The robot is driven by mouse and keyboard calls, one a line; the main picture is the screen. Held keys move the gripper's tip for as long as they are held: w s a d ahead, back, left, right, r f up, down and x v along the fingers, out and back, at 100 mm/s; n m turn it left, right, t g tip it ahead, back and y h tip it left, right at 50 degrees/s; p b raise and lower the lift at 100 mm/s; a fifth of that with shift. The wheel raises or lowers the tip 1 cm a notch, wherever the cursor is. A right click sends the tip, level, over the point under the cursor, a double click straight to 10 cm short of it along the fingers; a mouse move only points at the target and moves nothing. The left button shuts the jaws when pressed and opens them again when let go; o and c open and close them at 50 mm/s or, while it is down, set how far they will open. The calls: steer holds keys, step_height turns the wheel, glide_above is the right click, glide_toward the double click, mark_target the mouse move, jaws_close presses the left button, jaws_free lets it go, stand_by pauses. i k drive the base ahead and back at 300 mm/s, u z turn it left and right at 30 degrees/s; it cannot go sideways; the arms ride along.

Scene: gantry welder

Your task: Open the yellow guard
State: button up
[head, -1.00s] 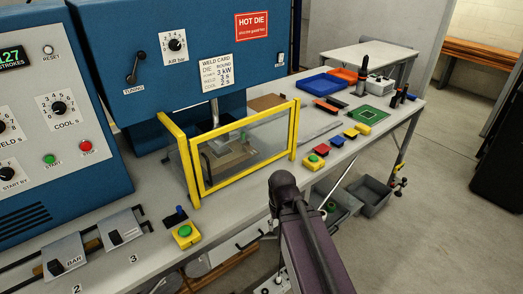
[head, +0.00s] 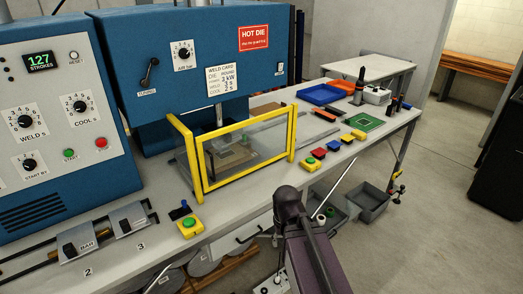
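The yellow guard (head: 203,164) stands on the bench in front of the blue press, with yellow frame bars and clear panels. Its front panel is upright and looks closed across the front, and the die area (head: 232,154) shows through it. No handle can be made out on it. My dark arm shows at the lower middle, in front of and below the guard's right side, and appears apart from it. My gripper itself is not visible; I cannot see its fingers.
A green push button on a yellow box (head: 189,225) sits at the guard's front left. Another button box (head: 312,164) sits to its right, beside coloured blocks. Blue and orange trays stand farther right.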

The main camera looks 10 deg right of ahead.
mark_target(198, 139)
steer(key=z, duration=0.1)
steer(key=k, duration=0.1)
steer(key=u, duration=0.25)
steer(key=i, duration=0.9)
steer(key=z, duration=0.6)
steer(key=k, duration=0.05)
steer(key=u, duration=1.6)
